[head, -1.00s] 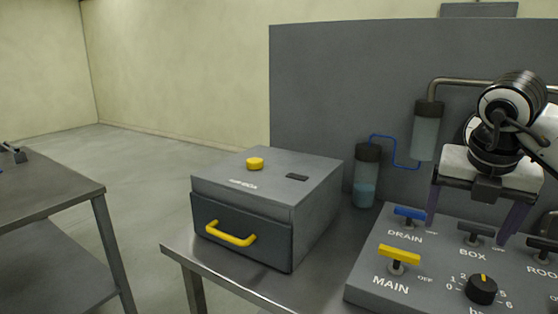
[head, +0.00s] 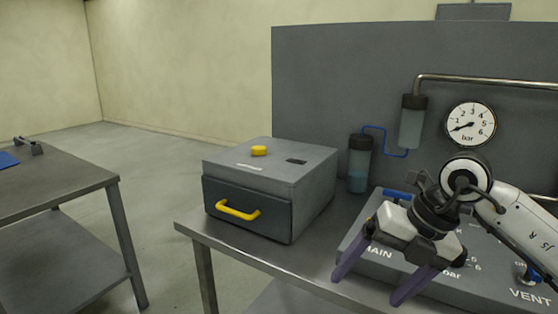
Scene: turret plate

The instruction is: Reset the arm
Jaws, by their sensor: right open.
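My right gripper (head: 371,283) is open, with two purple fingers spread apart and nothing between them. It hangs over the front left part of the grey control panel (head: 477,299). My right arm comes in from the right and hides most of the panel's levers and part of the dial. The blue lever (head: 397,194) shows just behind the gripper. The VENT control (head: 528,277) shows at the right end of the panel. My left gripper is not in view.
A grey box (head: 250,207) with a yellow handle (head: 238,210) and a yellow button (head: 259,150) stands on the metal table left of the panel. Behind are two cylinders (head: 360,163) and a pressure gauge (head: 470,123). Another table (head: 60,185) stands far left.

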